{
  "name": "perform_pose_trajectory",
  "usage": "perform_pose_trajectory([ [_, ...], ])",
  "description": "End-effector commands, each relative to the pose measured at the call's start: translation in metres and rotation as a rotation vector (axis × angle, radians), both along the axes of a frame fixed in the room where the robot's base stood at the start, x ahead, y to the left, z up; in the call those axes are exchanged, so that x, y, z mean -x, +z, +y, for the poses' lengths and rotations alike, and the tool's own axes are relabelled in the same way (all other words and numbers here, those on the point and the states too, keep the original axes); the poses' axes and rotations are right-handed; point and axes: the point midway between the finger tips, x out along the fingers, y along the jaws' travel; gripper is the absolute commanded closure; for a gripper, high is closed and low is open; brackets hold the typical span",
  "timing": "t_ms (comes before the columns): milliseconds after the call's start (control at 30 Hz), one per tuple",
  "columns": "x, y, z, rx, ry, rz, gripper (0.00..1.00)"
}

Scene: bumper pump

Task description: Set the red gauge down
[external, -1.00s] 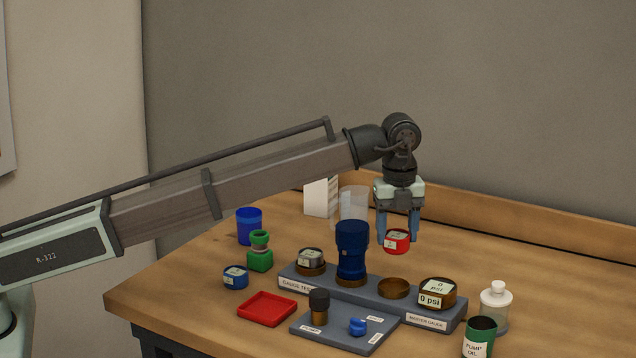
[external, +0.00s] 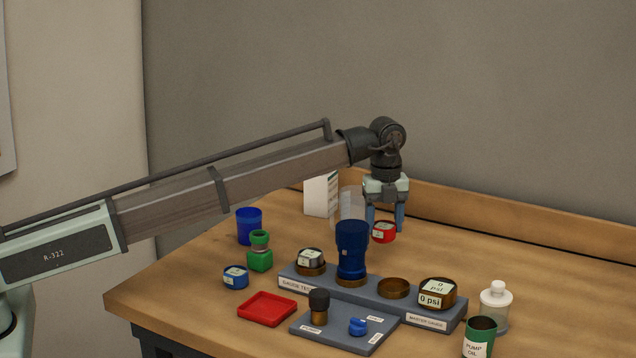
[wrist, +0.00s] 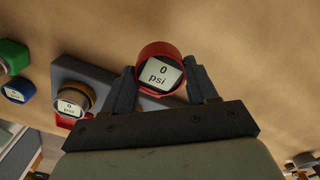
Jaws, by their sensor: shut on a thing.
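The red gauge (external: 384,232) is between the fingers of my gripper (external: 385,222), held above the table behind the grey gauge stand. In the wrist view the red gauge (wrist: 160,72) shows its face reading 0 psi, and my gripper (wrist: 162,88) is shut on its sides. Whether its underside touches the table is hard to tell, but it looks raised.
The grey stand (external: 330,284) carries a grey gauge (external: 310,258), a dark blue pump body (external: 351,250), an empty brown socket (external: 394,288) and the master gauge (external: 437,292). A red tray (external: 267,308) lies in front. A clear beaker (external: 351,205) stands left of my gripper. Table right of it is clear.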

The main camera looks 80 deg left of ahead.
Motion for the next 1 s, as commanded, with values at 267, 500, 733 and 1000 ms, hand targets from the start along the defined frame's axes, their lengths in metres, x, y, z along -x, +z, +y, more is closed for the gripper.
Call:
perform_pose_trajectory([
  [267,0.000,-0.035,0.000,0.000,0.001,0.000,0.78],
  [500,0.001,-0.059,0.000,0.000,0.001,0.001,0.78],
  [733,0.000,-0.072,0.000,0.000,0.001,-0.001,0.78],
  [1000,0.000,-0.074,0.000,0.000,0.001,-0.001,0.78],
])
